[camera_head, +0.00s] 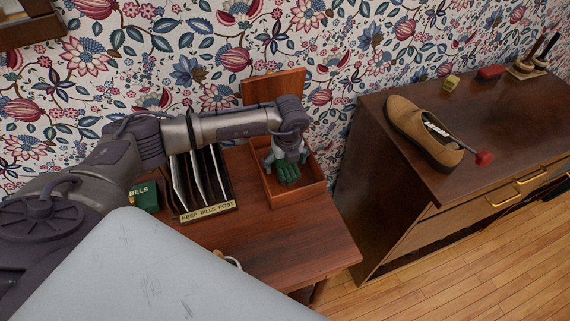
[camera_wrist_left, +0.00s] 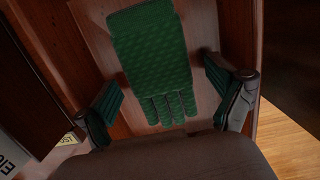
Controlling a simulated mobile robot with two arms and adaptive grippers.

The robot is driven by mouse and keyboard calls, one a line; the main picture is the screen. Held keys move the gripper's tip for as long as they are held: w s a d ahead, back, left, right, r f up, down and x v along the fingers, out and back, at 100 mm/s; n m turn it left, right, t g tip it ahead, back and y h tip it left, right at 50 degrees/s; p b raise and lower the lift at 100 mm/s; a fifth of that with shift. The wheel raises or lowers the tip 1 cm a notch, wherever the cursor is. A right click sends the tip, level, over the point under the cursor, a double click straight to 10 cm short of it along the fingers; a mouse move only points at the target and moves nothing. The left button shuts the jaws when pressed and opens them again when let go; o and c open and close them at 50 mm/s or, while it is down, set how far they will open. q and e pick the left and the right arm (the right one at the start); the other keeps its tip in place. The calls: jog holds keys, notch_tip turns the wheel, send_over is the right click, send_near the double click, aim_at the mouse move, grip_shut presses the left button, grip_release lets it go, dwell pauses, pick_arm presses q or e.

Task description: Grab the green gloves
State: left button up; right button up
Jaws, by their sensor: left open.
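The green gloves (camera_head: 288,172) lie in an open wooden box (camera_head: 300,197) on the small table, in the head view. In the left wrist view a knitted green glove (camera_wrist_left: 151,55) lies flat with its fingers toward my gripper; I cannot tell whether a second one is under it. My left gripper (camera_head: 287,160) reaches down into the box over the gloves. In the wrist view its two fingers (camera_wrist_left: 166,101) stand apart on either side of the glove's finger end, with nothing held between them. My right gripper is not in view.
A letter rack (camera_head: 208,212) labelled "KEEP BILLS POST" and a green box (camera_head: 145,196) stand left of the wooden box. The raised lid (camera_head: 272,86) is behind it. A dresser (camera_head: 395,170) with a brown shoe (camera_head: 424,130) stands to the right.

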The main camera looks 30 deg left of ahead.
pick_arm(q)
jog(key=c, duration=1.2)
jog(key=shift+c, duration=0.2)
